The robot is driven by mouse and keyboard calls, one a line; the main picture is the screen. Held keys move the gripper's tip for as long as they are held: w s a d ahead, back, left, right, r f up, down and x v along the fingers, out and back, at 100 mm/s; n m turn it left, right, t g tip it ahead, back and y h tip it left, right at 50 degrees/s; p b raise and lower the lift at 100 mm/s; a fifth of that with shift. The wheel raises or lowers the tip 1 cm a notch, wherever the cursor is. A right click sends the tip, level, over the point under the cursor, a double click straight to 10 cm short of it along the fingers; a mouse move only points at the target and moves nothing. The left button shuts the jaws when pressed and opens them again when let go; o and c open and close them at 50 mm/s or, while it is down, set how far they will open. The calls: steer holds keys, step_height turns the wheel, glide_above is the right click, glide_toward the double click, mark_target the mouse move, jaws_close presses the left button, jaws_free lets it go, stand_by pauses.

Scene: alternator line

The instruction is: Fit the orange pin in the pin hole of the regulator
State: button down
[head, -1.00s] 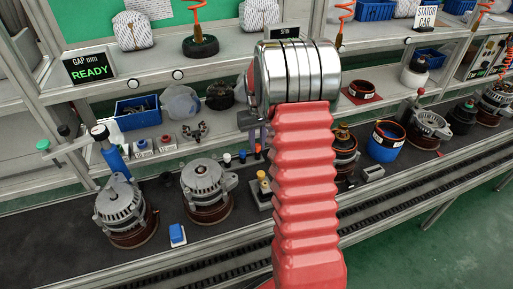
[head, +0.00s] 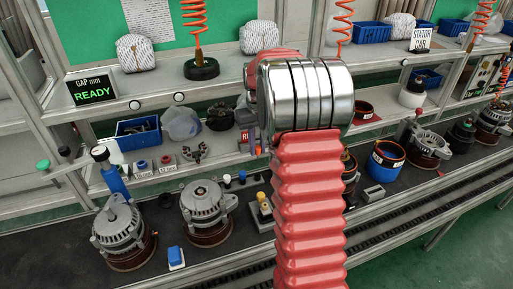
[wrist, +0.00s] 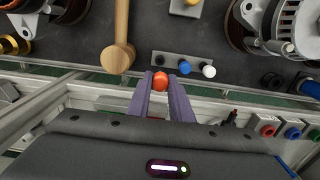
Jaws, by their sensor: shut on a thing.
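In the wrist view, my gripper (wrist: 160,92) has its two purple fingers closed on the orange pin (wrist: 160,82), whose rounded orange end shows between the tips. The pin appears clear of the pin rack (wrist: 170,58), which lies beyond the fingertips. A blue pin (wrist: 185,67) and a white pin (wrist: 208,71) stand in that rack, with a dark spot at its left. In the head view my arm hides most of the gripper. I cannot pick out the regulator or its pin hole with certainty.
A wooden mallet (wrist: 118,55) lies left of the pin rack in the wrist view. Two alternators (head: 123,232) (head: 205,207) stand on the dark bench at left, with a blue block (head: 176,257) between them. Shelves with bins (head: 138,132) rise behind.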

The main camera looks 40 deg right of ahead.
steer(key=shift+r, duration=0.1)
steer(key=shift+r, duration=0.25)
steer(key=s+a+r, duration=0.1)
steer(key=s+a, duration=0.3)
steer(key=s, duration=0.3)
steer(key=s+a+r, duration=0.2)
steer(key=s+a, duration=0.2)
steer(key=s, duration=0.4)
steer(key=shift+s, duration=0.25)
steer(key=shift+f, duration=2.85)
steer(key=shift+f, duration=1.35)
